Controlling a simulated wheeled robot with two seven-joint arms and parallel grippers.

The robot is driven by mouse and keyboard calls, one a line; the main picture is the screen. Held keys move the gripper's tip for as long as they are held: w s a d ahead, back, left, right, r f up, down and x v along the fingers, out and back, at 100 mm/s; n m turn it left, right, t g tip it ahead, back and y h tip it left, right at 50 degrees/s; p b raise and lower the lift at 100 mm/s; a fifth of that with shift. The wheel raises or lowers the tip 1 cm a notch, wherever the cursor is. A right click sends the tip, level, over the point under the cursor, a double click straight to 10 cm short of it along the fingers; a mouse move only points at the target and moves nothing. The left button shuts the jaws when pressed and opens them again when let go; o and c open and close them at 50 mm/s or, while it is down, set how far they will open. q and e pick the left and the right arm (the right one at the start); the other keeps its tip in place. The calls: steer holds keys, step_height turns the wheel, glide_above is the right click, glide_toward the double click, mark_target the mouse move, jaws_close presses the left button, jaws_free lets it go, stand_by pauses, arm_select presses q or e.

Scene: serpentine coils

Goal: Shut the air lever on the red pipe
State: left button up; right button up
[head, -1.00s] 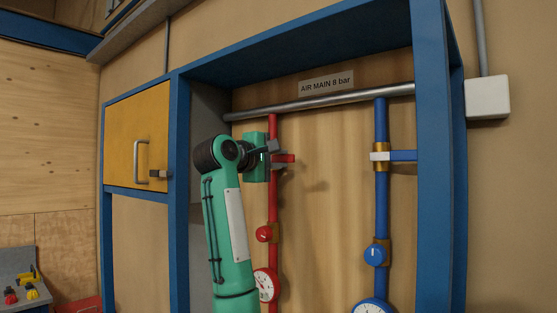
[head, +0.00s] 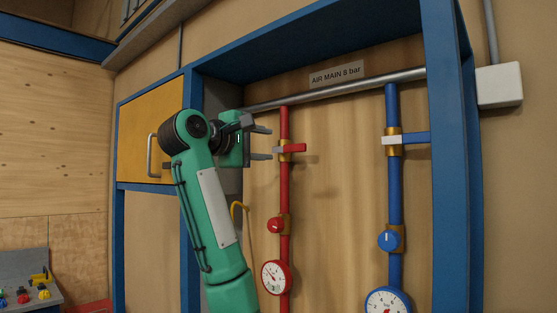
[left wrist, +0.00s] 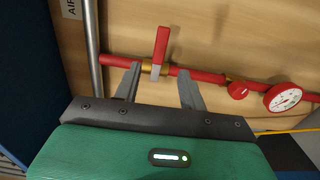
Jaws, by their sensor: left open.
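The red pipe (head: 284,195) runs upright in the head view and crosses the left wrist view (left wrist: 205,75). Its air lever (head: 293,148) has a red handle pointing right, crosswise to the pipe, and a grey end on the left at a brass valve. In the left wrist view the lever (left wrist: 161,46) points up, slightly tilted, crosswise to the pipe. My left gripper (head: 265,143) is open and empty, just left of the lever. In the wrist view its fingertips lie either side of the lever's grey end, apart from the handle. My right gripper is not in view.
A blue pipe (head: 394,190) with a crosswise blue lever (head: 415,138) stands to the right. A red knob (head: 276,225) and a gauge (head: 276,277) sit lower on the red pipe. The blue frame (head: 450,160) bounds the bay. A yellow cabinet door (head: 138,125) is at left.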

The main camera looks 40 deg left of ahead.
arm_select(q)
steer(key=s+b, duration=0.1)
steer(key=s, duration=0.3)
steer(key=shift+a, duration=0.2)
stand_by(0.4)
